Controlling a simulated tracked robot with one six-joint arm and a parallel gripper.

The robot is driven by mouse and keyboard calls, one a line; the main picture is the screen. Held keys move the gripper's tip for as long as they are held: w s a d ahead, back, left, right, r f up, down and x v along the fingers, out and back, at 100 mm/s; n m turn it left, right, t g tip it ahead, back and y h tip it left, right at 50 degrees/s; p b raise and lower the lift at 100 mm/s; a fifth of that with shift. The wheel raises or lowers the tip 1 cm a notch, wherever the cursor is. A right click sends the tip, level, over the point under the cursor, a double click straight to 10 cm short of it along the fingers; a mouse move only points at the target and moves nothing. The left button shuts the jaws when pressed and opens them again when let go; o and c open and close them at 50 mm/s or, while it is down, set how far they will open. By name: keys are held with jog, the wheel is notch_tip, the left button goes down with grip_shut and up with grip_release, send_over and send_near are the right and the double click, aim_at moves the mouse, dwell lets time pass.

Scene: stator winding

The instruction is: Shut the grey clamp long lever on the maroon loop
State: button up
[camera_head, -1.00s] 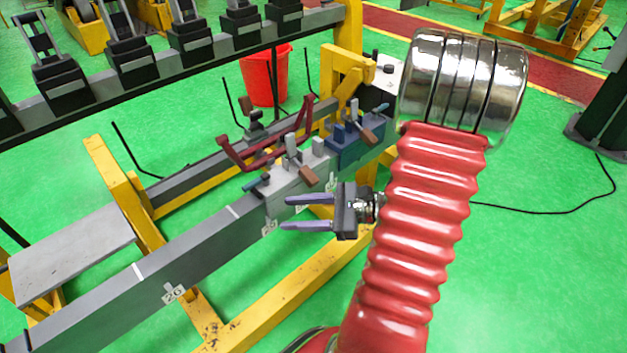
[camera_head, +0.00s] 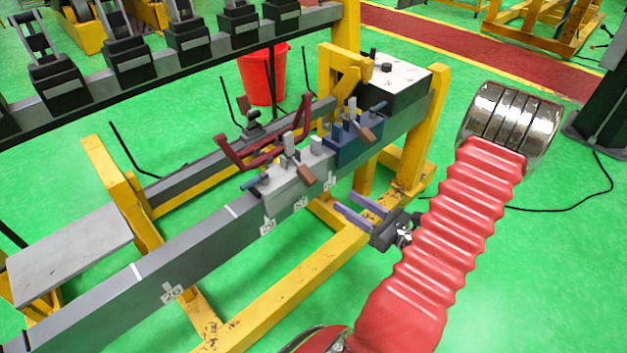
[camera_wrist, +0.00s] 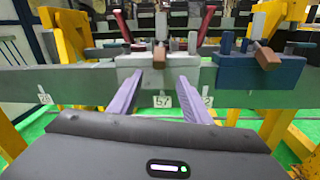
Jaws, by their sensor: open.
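The grey clamp (camera_head: 285,183) sits on the long grey beam, with an upright post, a brown-tipped lever (camera_head: 305,173) on its near side and a teal-tipped lever (camera_head: 253,182) at its left end. I cannot tell how far either lever is closed. The maroon loop (camera_head: 265,157) lies along the far side of the clamp, its ends rising left and right. The wrist view shows the grey clamp (camera_wrist: 133,65), its brown tip (camera_wrist: 160,55) and the loop's raised arm (camera_wrist: 207,25). My gripper (camera_head: 361,207) is open and empty, apart from the clamp, on its near right side.
A blue clamp (camera_head: 352,150) stands right beside the grey one, with its own brown tip. A white-topped box (camera_head: 395,77) is at the beam's right end. Yellow frame legs (camera_head: 425,140) stand close to my gripper.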

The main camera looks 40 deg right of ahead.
aim_at(315, 181)
jog(key=shift+w+a, duration=0.25)
jog(key=shift+w, duration=2.05)
jog(key=shift+w+a, duration=0.3)
jog(key=shift+w, duration=1.95)
jog(key=shift+w+a, duration=0.25)
jog(key=shift+w, duration=2.05)
jog(key=shift+c, duration=0.2)
grip_shut()
jog(key=shift+d, duration=0.3)
jog(key=shift+a, duration=0.15)
